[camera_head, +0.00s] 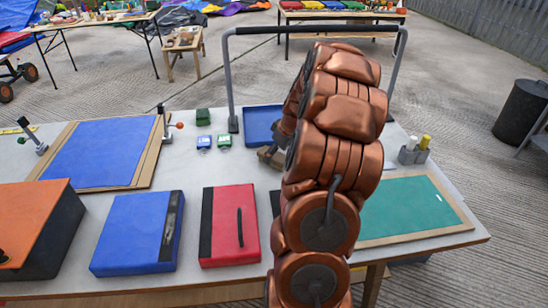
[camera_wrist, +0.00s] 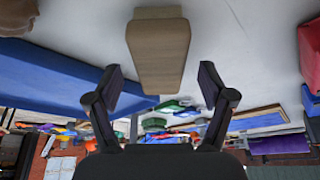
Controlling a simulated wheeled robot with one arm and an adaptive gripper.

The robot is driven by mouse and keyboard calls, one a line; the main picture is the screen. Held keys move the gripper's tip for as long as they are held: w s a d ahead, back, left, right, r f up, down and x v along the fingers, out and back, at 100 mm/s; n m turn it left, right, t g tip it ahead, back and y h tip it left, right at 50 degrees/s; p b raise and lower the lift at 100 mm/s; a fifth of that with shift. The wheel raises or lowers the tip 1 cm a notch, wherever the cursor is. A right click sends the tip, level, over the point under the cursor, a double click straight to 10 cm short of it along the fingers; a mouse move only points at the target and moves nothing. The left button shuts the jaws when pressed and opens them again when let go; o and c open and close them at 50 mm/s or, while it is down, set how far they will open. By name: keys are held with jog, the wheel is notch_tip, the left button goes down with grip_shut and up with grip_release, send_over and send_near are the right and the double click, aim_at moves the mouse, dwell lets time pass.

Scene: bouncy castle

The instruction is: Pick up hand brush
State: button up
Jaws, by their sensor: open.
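A brown wooden-looking block with a tapered body, which looks like the hand brush (camera_wrist: 158,52), lies on the pale table surface in the wrist view. My gripper (camera_wrist: 160,82) is open, with one finger to each side of the block's near end and nothing clasped. Whether the fingers reach around it or stop short of it I cannot tell. In the head view my gripper (camera_head: 270,156) is low over the table beside the blue tray, partly hidden by my copper arm.
The blue tray (camera_head: 262,112) is close to my gripper; its blue wall (camera_wrist: 50,75) shows at left in the wrist view. A grey hoop frame (camera_head: 232,85) stands over the table. Red (camera_head: 222,210) and blue (camera_head: 130,222) cases lie in front, a green mat (camera_head: 410,205) at right.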

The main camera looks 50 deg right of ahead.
jog(key=shift+x, duration=1.25)
jog(key=shift+f+b, duration=0.25)
jog(key=shift+b, duration=0.15)
jog(key=c, duration=1.4)
jog(key=shift+c, duration=0.2)
jog(key=shift+r, duration=0.1)
